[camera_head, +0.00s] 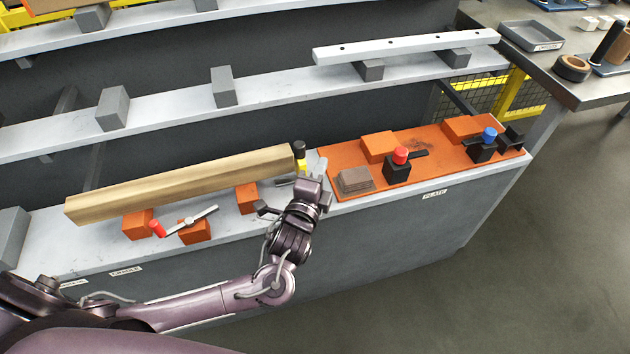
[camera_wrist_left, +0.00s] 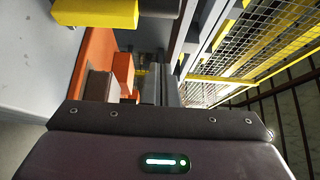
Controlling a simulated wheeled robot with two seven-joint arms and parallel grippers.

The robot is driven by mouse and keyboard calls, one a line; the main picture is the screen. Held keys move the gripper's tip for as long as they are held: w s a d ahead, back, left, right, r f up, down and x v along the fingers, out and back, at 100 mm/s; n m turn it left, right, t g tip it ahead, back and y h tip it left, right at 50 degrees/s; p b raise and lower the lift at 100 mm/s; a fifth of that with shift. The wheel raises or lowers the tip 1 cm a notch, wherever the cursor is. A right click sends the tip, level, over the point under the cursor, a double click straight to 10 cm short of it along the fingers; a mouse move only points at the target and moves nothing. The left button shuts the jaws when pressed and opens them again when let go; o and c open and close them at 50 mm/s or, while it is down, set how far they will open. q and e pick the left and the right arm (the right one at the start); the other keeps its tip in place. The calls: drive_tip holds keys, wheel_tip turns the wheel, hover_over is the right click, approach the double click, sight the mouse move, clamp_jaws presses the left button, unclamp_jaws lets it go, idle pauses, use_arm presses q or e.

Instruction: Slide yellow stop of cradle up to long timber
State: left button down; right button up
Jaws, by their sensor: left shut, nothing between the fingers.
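The long timber (camera_head: 180,185) lies along the orange cradle blocks (camera_head: 137,224) on the near steel strip. The yellow stop (camera_head: 302,167), with a black knob (camera_head: 299,149) on top, stands at the timber's right end; I cannot tell whether they touch. My left gripper (camera_head: 309,184) is shut and empty, just to the right of and in front of the stop, partly covering it. I cannot tell whether it touches the stop. In the left wrist view a yellow block, seemingly the stop (camera_wrist_left: 95,12), shows at the top left. My right gripper is out of view.
A red-handled lever (camera_head: 190,222) sits at the cradle's front. To the right, an orange plate (camera_head: 345,160) holds orange blocks, a brown stack (camera_head: 355,181) and red- and blue-knobbed clamps.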

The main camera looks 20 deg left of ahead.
sight(300, 161)
use_arm(q)
drive_tip(key=w+a, duration=0.3)
drive_tip(key=shift+a+p, duration=0.3)
drive_tip(key=shift+a, duration=0.05)
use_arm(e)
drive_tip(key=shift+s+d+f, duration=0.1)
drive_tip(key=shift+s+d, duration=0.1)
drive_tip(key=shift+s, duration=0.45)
use_arm(q)
drive_tip(key=shift+w, duration=0.1)
